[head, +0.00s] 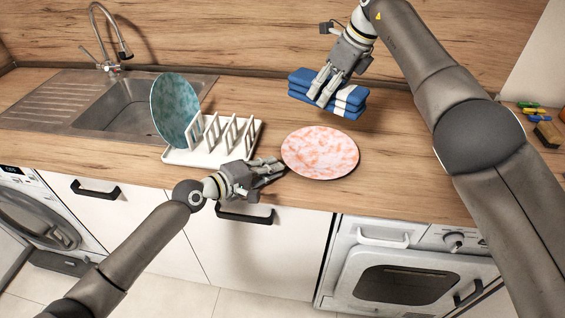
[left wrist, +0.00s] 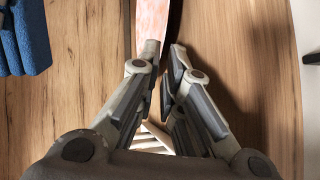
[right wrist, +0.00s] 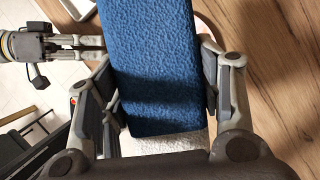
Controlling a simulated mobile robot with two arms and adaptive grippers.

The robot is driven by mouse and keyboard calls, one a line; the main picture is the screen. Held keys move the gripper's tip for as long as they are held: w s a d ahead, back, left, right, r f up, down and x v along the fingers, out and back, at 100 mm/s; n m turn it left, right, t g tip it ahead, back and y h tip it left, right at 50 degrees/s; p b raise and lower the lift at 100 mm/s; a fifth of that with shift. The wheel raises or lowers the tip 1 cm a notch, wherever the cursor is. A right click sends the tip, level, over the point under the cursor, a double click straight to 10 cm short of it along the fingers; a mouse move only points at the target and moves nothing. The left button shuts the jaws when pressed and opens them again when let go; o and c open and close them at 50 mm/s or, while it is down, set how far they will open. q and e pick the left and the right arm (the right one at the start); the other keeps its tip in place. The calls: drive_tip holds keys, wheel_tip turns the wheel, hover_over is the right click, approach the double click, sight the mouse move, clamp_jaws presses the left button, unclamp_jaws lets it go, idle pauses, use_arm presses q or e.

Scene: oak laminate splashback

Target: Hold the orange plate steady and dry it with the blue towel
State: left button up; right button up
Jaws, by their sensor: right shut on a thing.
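The orange-and-white mottled plate (head: 320,152) lies on the wooden counter near its front edge. My left gripper (head: 282,170) is at the plate's left edge. In the left wrist view its two fingers (left wrist: 165,62) are a little apart, and part of the plate (left wrist: 151,18) shows beyond them. I cannot tell whether they touch it. My right gripper (head: 322,97) is shut on the folded blue towel (head: 350,97) with white stripes, behind the plate. The towel (right wrist: 150,60) fills the space between its fingers (right wrist: 158,95). I cannot tell whether the towel touches the counter.
A white dish rack (head: 180,156) stands left of the plate, with a teal plate (head: 172,110) upright at its left end. A sink (head: 120,108) with a tap is behind it. Small coloured items, including a sponge (head: 546,134), lie at the far right. An oven (head: 400,275) is below the counter.

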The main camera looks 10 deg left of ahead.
use_arm(q)
drive_tip(key=shift+x, duration=2.7)
clamp_jaws()
use_arm(e)
drive_tip(key=shift+w+d+f, duration=0.1)
drive_tip(key=shift+f, duration=0.2)
wheel_tip(320, 180, down, 9)
drive_tip(key=w+d+m+t+h, duration=0.1)
drive_tip(key=d+m+t, duration=0.1)
drive_tip(key=m, duration=0.3)
hover_over(325, 152)
drive_tip(key=shift+w+f, duration=0.1)
drive_tip(key=shift+f, duration=2.2)
